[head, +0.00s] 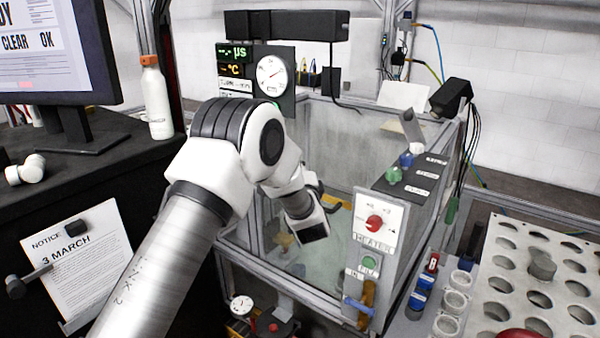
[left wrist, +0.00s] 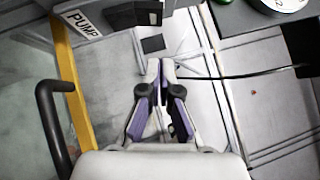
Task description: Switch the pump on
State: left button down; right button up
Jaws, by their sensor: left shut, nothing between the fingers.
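The white PUMP label (left wrist: 82,22) is at the upper left of the left wrist view. A black block (left wrist: 134,14), perhaps the pump's switch, sits beside it; its setting cannot be read. My left gripper (left wrist: 160,66) is shut and empty, with its fingertips below and to the right of the label and apart from it. In the head view my left arm reaches over the glass-walled tank (head: 345,135), and I cannot make out the fingers there. No PUMP label is readable in the head view. My right gripper is not in view.
A yellow bar (left wrist: 70,75) and a black curved handle (left wrist: 55,120) lie left of the fingers. A black cable (left wrist: 240,75) runs to their right. The heater panel with its red knob (head: 375,222) and the green FILL button (head: 369,262) are on the tank's front right.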

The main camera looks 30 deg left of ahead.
pick_arm(q)
jog(key=a, duration=0.1)
jog(key=a+r, duration=0.1)
jog(key=a, duration=0.1)
jog(key=shift+a+r+p, duration=0.1)
jog(key=shift+a+p, duration=0.2)
